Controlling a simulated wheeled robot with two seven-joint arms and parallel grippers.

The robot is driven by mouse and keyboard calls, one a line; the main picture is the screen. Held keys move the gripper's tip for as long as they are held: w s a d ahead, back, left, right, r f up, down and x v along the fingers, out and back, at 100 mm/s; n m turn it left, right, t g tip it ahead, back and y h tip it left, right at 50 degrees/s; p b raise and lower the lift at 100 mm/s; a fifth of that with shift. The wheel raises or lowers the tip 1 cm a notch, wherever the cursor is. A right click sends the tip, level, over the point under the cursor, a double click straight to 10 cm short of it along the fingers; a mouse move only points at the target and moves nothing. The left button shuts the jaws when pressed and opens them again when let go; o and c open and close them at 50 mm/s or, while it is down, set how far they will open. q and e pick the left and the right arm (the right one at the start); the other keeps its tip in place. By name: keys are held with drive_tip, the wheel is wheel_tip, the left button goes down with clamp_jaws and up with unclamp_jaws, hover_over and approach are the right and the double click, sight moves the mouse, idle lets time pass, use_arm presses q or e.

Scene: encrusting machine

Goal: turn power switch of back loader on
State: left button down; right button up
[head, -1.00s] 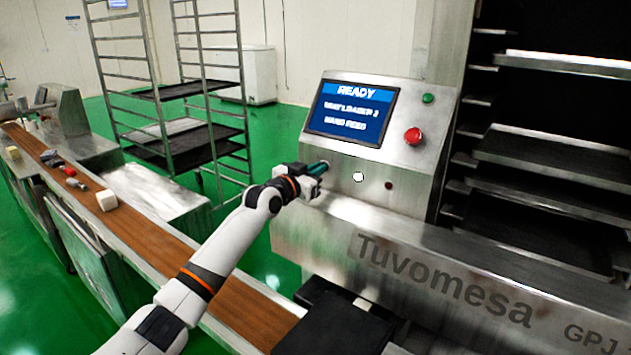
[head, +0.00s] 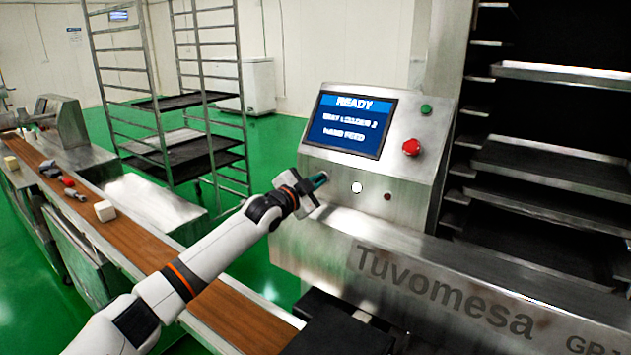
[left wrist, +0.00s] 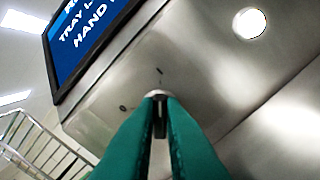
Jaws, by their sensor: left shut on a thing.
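The back loader's control panel (head: 330,160) has a screen (head: 350,124) that reads READY. My left gripper (head: 318,181) is at the panel's lower left, below the screen. In the left wrist view its green fingertips (left wrist: 160,98) are shut on the dark power switch knob (left wrist: 160,118), which they mostly hide. A short line mark shows just above the knob, roughly in line with it. A small oval mark shows to its left. My right gripper is not in view.
A white round button (head: 356,188), a red knob (head: 411,147) and a green button (head: 426,110) are on the panel. A conveyor (head: 150,253) runs along the left. Rack trolleys (head: 160,105) stand behind. Trays (head: 540,165) fill the shelves at right.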

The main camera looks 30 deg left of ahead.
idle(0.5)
use_arm(q)
drive_tip(key=c, duration=1.5)
unclamp_jaws()
drive_tip(key=shift+s+a+b, duration=0.3)
drive_tip(key=shift+s+b, duration=0.1)
drive_tip(key=shift+s, duration=1.6)
drive_tip(key=shift+s+a+b, duration=0.25)
drive_tip(key=shift+s+b, duration=0.15)
drive_tip(key=shift+s, duration=1.55)
drive_tip(key=shift+s+a+b, duration=0.3)
drive_tip(key=shift+s+b, duration=0.1)
drive_tip(key=shift+s, duration=1.6)
drive_tip(key=shift+f, duration=0.1)
